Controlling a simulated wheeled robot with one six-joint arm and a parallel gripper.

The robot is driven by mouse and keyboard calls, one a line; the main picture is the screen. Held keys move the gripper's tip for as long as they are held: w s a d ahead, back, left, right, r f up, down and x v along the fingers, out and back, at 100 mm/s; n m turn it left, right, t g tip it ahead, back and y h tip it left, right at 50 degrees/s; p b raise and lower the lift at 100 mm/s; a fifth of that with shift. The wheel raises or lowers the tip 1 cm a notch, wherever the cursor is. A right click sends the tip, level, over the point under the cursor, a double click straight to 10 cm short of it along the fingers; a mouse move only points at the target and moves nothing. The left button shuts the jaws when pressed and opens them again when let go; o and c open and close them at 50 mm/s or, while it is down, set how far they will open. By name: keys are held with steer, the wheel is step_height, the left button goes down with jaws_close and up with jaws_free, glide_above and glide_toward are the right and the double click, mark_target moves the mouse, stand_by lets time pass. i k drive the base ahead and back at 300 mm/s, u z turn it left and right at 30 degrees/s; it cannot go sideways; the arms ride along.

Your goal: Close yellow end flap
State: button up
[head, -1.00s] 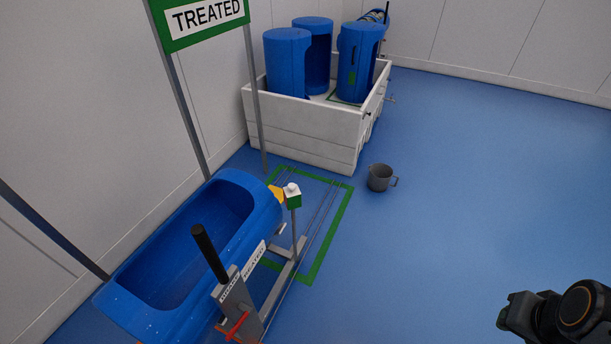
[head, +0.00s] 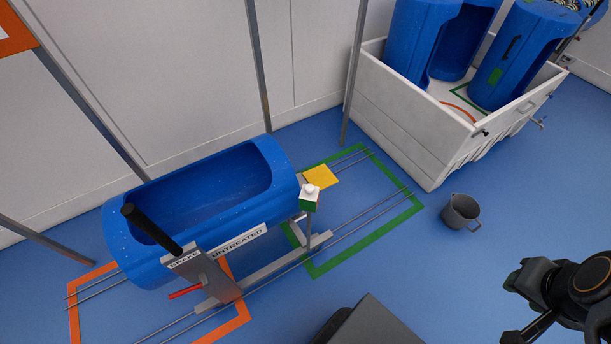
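The yellow end flap (head: 321,177) sticks out from the right end of the blue tub (head: 117,243), lying out flat or nearly so above the green floor outline. The tub lies on a rail carriage with an open top. A post with a white-topped green box (head: 310,197) stands just in front of the flap. My gripper (head: 512,307) is at the lower right, well to the right of the flap and touching nothing visible. Its two fingers look spread and empty.
A black-handled brake lever (head: 150,229) and red handle (head: 186,291) stand at the carriage front. A grey jug (head: 460,212) is on the floor. A white crate (head: 400,105) with upright blue tubs stands at the back right. Floor between carriage and gripper is mostly clear.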

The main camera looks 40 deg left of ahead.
mark_target(321, 177)
steer(key=u, duration=1.15)
steer(key=i, duration=1.05)
steer(key=u, duration=1)
